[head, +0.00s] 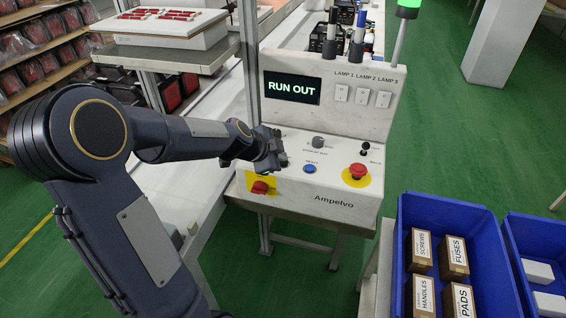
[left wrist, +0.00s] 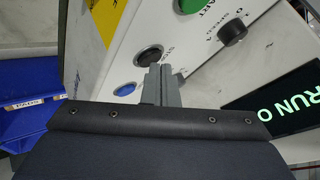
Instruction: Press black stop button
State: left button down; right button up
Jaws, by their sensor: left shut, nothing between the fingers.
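The black stop button (left wrist: 149,55) shows in the left wrist view, on the sloping white panel, with a label partly legible as STOP beside it. My left gripper (left wrist: 162,74) is shut and empty, its fingertips right at the button's lower edge in that view. I cannot tell whether they touch it. In the head view my left gripper (head: 272,160) is over the left part of the control panel (head: 335,190) and hides the black button. My right gripper is not in view.
A green button (left wrist: 188,4), a dark knob (left wrist: 232,32) and a blue button (left wrist: 125,89) sit close by. Red buttons (head: 260,187) (head: 358,170) are on the panel. The display (head: 292,88) reads RUN OUT. Blue bins (head: 455,225) stand at the right.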

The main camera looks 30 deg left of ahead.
pick_arm(q)
jog(key=shift+f+b, duration=0.2)
jog(key=shift+b, duration=0.1)
jog(key=shift+r, duration=0.1)
dwell(0.4)
jog(key=shift+r+p, duration=0.5)
jog(key=shift+r, duration=0.2)
notch_tip(320, 180, up, 5)
jog(key=p, duration=0.3)
jog(key=shift+p, duration=0.3)
dwell(0.3)
